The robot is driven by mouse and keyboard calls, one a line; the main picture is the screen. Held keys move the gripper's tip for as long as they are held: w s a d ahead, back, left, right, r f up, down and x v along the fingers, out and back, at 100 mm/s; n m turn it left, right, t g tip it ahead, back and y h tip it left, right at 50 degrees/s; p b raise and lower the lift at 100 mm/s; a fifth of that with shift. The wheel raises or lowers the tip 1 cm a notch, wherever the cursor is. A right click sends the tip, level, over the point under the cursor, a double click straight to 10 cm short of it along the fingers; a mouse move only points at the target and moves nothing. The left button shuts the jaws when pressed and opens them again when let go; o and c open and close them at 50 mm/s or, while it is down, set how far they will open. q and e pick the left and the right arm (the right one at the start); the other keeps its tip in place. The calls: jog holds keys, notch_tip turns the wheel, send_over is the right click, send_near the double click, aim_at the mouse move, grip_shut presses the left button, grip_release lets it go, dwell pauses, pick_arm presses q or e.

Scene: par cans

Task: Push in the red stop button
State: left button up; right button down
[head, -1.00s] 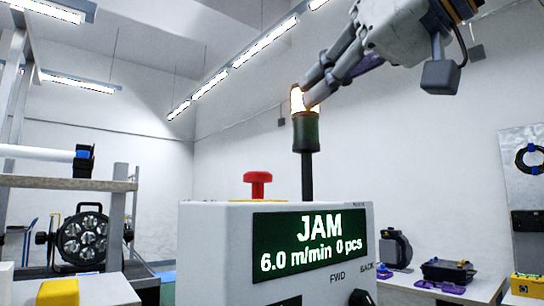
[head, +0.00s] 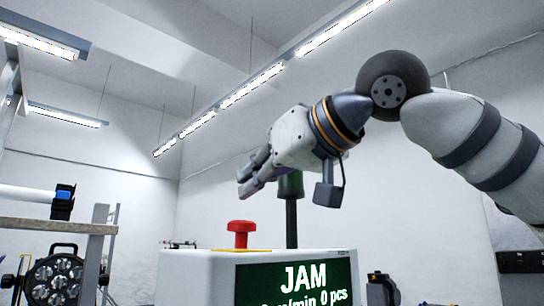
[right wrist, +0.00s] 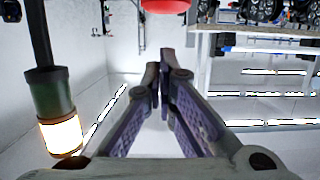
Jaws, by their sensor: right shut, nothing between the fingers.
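The red stop button (head: 241,228) is a mushroom knob on a yellow plate (head: 240,250), on top of the pale control box (head: 190,278). It stands raised on its stem. My right gripper (head: 243,182) is above the button in the head view, its fingers pointing left and slightly down. It is shut and empty, apart from the button. In the right wrist view the closed fingertips (right wrist: 160,70) are seen below the red button (right wrist: 165,5), which is cut off by the top edge. My left gripper is not in view.
The box's screen (head: 295,283) reads JAM. A signal lamp on a dark pole (head: 291,222) stands behind my right gripper, partly hidden; its lit part shows in the right wrist view (right wrist: 61,135). A par can (head: 52,280) and a shelf (head: 60,226) are at the left.

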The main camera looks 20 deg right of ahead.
aim_at(242, 234)
notch_tip(242, 234, down, 2)
jog(key=shift+s+d+f, duration=0.1)
jog(key=shift+s+f, duration=0.05)
jog(key=shift+f, duration=0.1)
